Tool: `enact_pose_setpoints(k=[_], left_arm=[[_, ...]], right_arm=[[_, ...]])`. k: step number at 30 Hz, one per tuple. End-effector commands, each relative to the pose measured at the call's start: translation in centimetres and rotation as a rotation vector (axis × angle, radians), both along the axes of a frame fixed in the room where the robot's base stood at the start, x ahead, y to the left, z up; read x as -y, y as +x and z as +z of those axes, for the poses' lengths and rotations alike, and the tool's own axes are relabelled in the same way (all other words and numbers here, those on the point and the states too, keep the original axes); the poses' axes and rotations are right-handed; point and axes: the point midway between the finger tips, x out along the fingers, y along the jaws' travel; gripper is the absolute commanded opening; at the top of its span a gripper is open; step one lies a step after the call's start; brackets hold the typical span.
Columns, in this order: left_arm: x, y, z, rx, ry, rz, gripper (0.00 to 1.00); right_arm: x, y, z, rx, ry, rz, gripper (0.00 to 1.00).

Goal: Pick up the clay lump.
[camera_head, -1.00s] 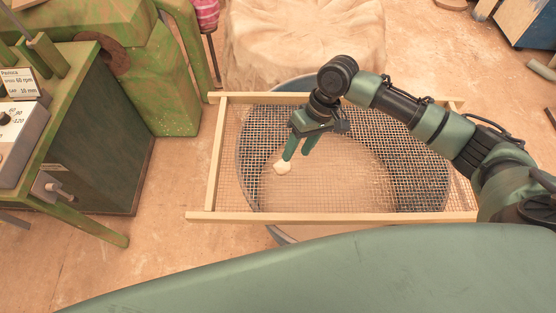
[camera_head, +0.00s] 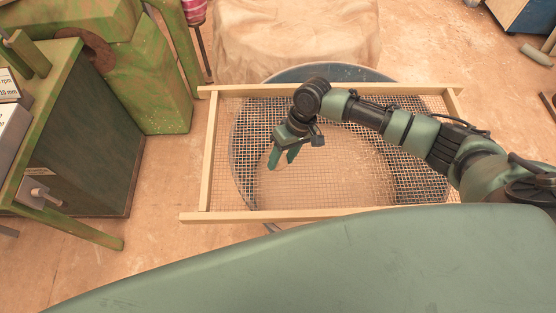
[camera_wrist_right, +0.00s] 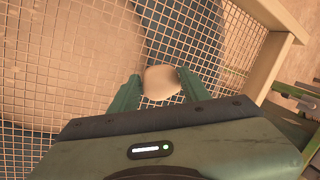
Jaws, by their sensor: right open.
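The clay lump (camera_wrist_right: 161,82) is a small pale beige piece with a rounded, blocky shape. In the right wrist view it lies on the wire mesh, between the tips of my right gripper (camera_wrist_right: 153,88). The fingers stand apart on either side of it; whether they touch it I cannot tell. In the head view my right gripper (camera_head: 282,158) points down over the left part of the framed screen (camera_head: 330,216), and the lump is mostly hidden behind the fingers. My left gripper is not in view.
The screen's wooden frame rests over a round dark tub (camera_head: 330,73). A green machine (camera_head: 150,70) and a green-edged cabinet (camera_head: 90,150) stand at the left. A cloth-covered mound (camera_head: 295,40) is behind. The mesh right of the gripper is clear.

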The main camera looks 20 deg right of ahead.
Motion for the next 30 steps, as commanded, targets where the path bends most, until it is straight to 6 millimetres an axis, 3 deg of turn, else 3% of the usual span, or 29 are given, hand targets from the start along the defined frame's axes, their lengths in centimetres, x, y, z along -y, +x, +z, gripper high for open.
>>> enact_pose_setpoints(k=[8,13,14,23,30], left_arm=[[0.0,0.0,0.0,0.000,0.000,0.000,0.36],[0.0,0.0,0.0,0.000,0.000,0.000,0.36],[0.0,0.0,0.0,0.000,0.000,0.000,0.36],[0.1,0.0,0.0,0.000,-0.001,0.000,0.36],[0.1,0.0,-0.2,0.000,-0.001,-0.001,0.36]], right_arm=[[-0.1,0.0,-0.4,0.000,-0.001,0.000,0.47],[-0.1,0.0,-0.4,0.000,-0.001,0.000,0.02],[-0.1,0.0,-0.4,0.001,-0.001,0.000,0.00],[-0.1,0.0,-0.1,0.002,0.000,-0.001,0.00],[-0.1,0.1,2.5,0.005,0.001,0.001,0.00]])
